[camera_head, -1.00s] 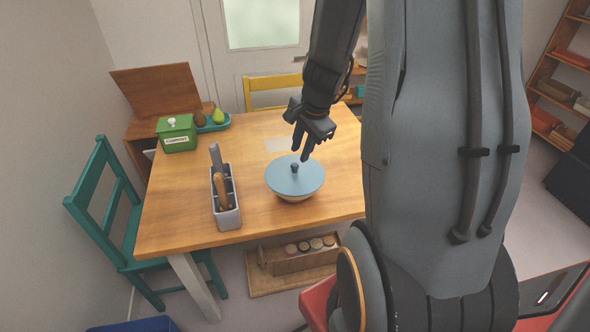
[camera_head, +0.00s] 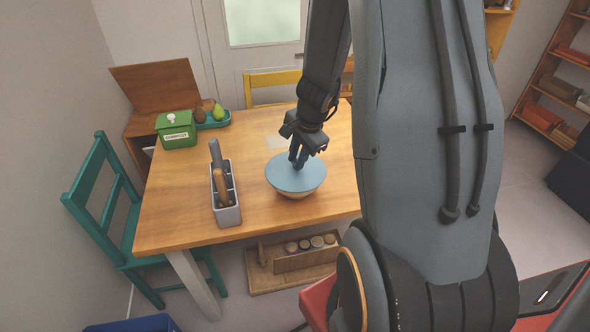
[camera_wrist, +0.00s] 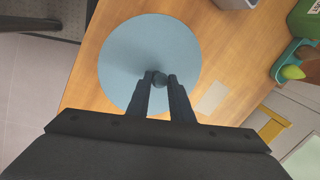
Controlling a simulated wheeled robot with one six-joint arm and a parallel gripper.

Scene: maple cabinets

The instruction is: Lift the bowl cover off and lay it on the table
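The bowl cover (camera_head: 285,178) is a round, flat blue disc. The bowl shows only as a rim and side under the cover. The cover's dark knob (camera_wrist: 160,79) stands at its centre. My gripper (camera_head: 298,159) is down at the cover with its two fingertips on either side of the knob, also in the wrist view (camera_wrist: 160,77). I cannot tell whether the fingers press on the knob or stand just clear of it.
On the table (camera_head: 180,218), a grey utensil caddy (camera_head: 227,214) stands left of the bowl. A green box (camera_head: 177,130) and a teal tray (camera_head: 214,124) with fruit are at the back left. Bare wood lies between caddy and bowl and in front of the bowl.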

